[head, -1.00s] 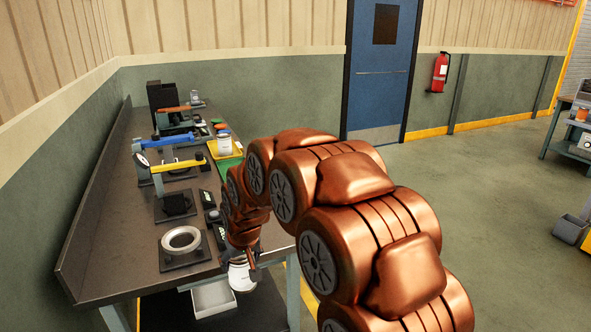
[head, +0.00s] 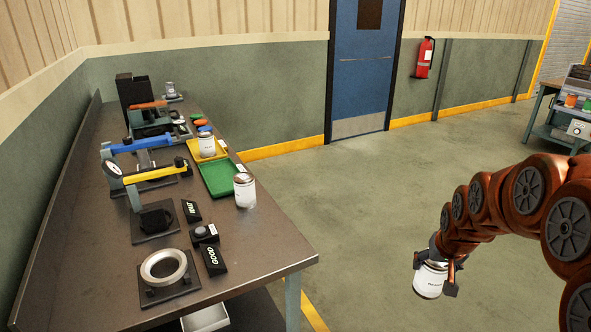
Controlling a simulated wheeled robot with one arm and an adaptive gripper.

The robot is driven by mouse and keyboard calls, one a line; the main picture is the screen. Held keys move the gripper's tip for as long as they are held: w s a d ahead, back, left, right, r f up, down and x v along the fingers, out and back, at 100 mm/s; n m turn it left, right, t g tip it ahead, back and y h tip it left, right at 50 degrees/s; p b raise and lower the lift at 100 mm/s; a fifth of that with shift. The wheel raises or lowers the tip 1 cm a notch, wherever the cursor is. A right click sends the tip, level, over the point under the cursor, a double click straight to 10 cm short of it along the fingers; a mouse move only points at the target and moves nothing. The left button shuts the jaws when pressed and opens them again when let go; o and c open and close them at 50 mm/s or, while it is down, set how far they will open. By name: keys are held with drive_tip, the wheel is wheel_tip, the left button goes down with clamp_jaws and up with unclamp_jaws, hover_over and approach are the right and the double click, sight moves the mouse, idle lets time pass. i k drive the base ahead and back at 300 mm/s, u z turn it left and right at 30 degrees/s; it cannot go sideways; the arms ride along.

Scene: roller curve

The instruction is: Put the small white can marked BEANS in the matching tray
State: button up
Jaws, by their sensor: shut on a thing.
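My gripper (head: 438,264) is at the right of the head view, low over open floor and away from the bench. It is shut on a small white can (head: 428,283) with a grey lid. The print on that can is too small to read. On the bench, a green tray (head: 214,181) lies near the right edge, with a yellow tray (head: 221,151) behind it. A white can (head: 207,148) stands at the yellow tray. Another white can (head: 245,193) stands beside the green tray's near right corner. I cannot read the trays' markings.
The bench (head: 85,262) holds a ring fixture (head: 165,269), a black sign marked GOOD (head: 214,261), and a yellow-handled clamp (head: 155,174). A blue-handled clamp (head: 140,143) stands behind. Open floor (head: 350,200) lies between the bench and my arm.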

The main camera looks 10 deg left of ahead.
sight(227, 186)
drive_tip(key=z, duration=0.65)
drive_tip(key=i, duration=3.35)
drive_tip(key=u, duration=4)
